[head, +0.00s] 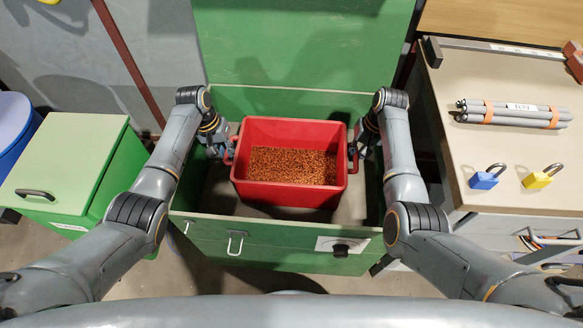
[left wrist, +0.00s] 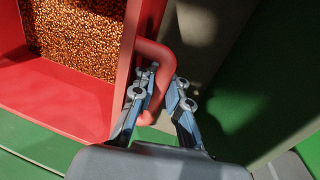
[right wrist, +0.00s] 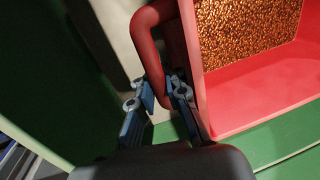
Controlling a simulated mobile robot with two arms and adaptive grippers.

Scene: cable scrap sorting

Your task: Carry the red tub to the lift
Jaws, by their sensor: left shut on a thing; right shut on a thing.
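The red tub (head: 290,196) holds copper-coloured granules and sits inside or just above the open green chest, between my two grippers. I cannot tell whether its base touches the chest floor. My left gripper (head: 226,153) is shut on the tub's left handle, and the red handle (left wrist: 160,62) shows between its fingers in the left wrist view. My right gripper (head: 356,152) is shut on the right handle; that handle (right wrist: 150,40) shows between its fingers in the right wrist view. The tub looks level. No lift can be made out.
The green chest (head: 270,230) has its lid (head: 300,45) raised behind the tub. A green box (head: 65,165) stands left. A bench (head: 500,90) on the right carries grey rods (head: 512,113), a blue padlock (head: 487,177) and a yellow padlock (head: 541,177).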

